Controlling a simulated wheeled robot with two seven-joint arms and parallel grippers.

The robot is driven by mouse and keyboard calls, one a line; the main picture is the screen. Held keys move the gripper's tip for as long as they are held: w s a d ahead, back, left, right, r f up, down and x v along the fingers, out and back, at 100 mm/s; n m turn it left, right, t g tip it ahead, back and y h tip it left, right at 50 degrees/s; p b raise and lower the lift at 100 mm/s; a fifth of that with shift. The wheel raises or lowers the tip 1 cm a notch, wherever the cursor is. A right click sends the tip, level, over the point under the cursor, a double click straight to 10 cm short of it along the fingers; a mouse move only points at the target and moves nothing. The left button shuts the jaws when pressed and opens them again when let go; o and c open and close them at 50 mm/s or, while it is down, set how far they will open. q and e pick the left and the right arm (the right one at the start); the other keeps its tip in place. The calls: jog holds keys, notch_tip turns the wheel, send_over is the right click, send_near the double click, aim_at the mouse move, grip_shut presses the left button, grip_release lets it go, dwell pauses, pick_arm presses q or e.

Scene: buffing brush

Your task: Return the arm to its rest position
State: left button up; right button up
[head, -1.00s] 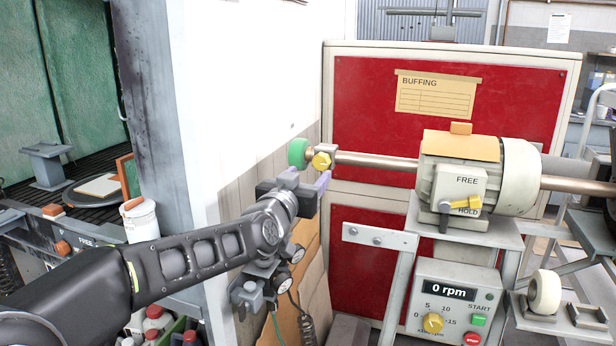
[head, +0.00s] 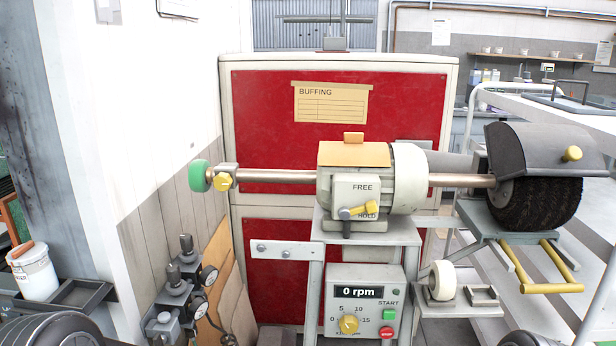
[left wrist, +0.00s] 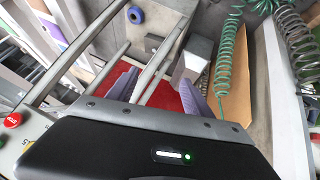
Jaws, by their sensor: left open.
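My left gripper (left wrist: 160,86) shows in the left wrist view with its two purple fingers spread apart and nothing held between them. Metal rods and a red surface show behind the fingers. My right gripper is in neither view.
A control box (head: 366,315) reading 0 rpm sits below the machine. A white roller (head: 442,280) rests on a bracket to its right. A dark brush wheel (head: 535,203) is on the shaft's right end. Gauges (head: 207,276) stand lower left. Coiled green hoses (left wrist: 229,65) hang in the wrist view.

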pick_arm(q)
jog(key=s+f+g, duration=0.2)
jog(key=s+f, duration=0.2)
jog(key=s, duration=0.3)
jog(key=s+f+n+g+p, duration=0.1)
jog(key=s+f+g, duration=0.1)
jog(key=s, duration=0.6)
jog(key=s+d+f+g+p, duration=0.1)
jog(key=s+f+g, duration=0.1)
jog(key=s+f, duration=0.3)
jog(key=s, duration=0.2)
jog(key=shift+s+f+n+h, duration=0.3)
jog(key=shift+f+h, duration=0.05)
jog(key=shift+h, duration=0.05)
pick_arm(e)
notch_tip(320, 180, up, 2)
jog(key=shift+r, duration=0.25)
pick_arm(q)
jog(key=shift+d, duration=0.1)
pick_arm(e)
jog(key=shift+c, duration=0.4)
